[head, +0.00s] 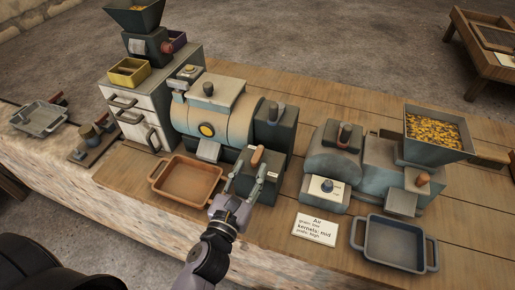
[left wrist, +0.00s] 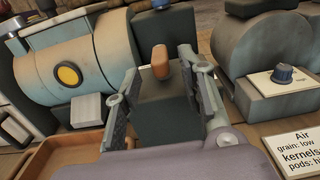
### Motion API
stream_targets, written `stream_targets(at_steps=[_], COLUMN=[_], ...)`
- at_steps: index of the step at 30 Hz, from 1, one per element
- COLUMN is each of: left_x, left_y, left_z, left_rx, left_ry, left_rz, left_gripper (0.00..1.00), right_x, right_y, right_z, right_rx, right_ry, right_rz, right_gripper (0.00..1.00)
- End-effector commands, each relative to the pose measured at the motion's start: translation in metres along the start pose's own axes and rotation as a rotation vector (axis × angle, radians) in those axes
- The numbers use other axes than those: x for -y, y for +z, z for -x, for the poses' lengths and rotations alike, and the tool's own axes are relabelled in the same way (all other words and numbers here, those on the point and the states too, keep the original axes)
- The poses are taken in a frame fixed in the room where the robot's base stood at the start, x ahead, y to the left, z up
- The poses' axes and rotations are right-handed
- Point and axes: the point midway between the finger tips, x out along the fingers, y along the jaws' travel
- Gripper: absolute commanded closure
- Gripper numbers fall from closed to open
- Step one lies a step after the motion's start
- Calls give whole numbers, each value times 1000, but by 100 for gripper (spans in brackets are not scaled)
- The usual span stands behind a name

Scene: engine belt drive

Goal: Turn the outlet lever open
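A lever with an orange-brown wooden handle (head: 257,157) stands upright on a dark box at the front right of the blue-and-tan drum machine (head: 215,120). I take it for the outlet lever; its label is too small to read. In the left wrist view the handle (left wrist: 161,62) rises beyond the fingertips, roughly midway between them. My left gripper (head: 245,175) is open in front of the dark box, its two fingers apart (left wrist: 155,95) with nothing held. I cannot tell whether the fingers touch the box. My right gripper is not in view.
An orange tray (head: 157,188) sits left of the gripper. A white card (head: 315,228) and a blue tray (head: 391,265) lie to the right. A second machine (head: 333,163) with a grain-filled hopper (head: 433,130) stands on the right. A white drawer cabinet (head: 137,112) stands on the left.

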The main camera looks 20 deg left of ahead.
Motion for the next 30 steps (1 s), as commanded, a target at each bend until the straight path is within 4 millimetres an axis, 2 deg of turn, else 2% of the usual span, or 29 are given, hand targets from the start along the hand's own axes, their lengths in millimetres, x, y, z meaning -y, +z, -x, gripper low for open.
stream_targets(at_steps=[1,6,12,22,30], left_x=[0,0,0,0,0], left_y=[4,2,1,0,0], left_z=[-12,-40,-57,-60,-60], left_rx=[3,2,0,-1,0], left_ry=[0,0,0,0,0], left_rz=[-2,-1,-1,-1,-1], left_gripper=[63,63,63,63,81], right_x=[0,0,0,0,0], right_y=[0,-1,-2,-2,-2], right_z=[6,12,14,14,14], right_rx=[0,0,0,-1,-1], right_ry=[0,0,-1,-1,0], right_rz=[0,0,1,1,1], right_gripper=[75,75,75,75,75])
